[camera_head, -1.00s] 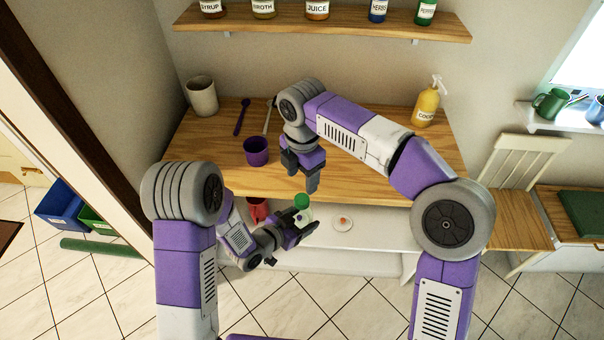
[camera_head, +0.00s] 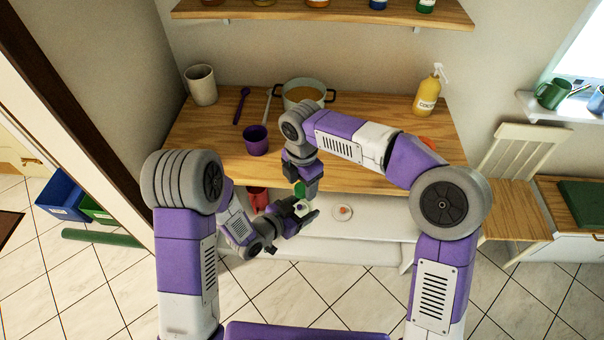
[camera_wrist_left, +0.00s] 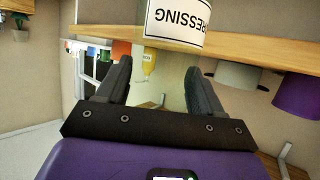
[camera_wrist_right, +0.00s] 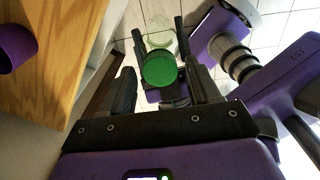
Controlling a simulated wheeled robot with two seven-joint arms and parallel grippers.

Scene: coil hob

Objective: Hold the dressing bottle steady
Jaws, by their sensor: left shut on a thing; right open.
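The dressing bottle has a green cap (camera_head: 299,189) and a white label reading DRESSING (camera_wrist_left: 178,20), upside down in the left wrist view. My left gripper (camera_head: 305,212) is shut on the bottle and holds it in front of the counter's front edge. My right gripper (camera_head: 309,190) is open and points down at the cap from above. In the right wrist view the cap (camera_wrist_right: 160,70) lies between the spread right fingers (camera_wrist_right: 164,72), with the clear bottle body (camera_wrist_right: 160,38) beyond it. Whether the right fingers touch the cap cannot be told.
The wooden counter (camera_head: 205,138) carries a purple cup (camera_head: 256,140), a white crock (camera_head: 201,86), a purple spoon (camera_head: 241,105), a pot (camera_head: 306,92) and a yellow pump bottle (camera_head: 427,92). A red mug (camera_head: 258,199) and a small white dish (camera_head: 342,212) sit lower, near my left gripper.

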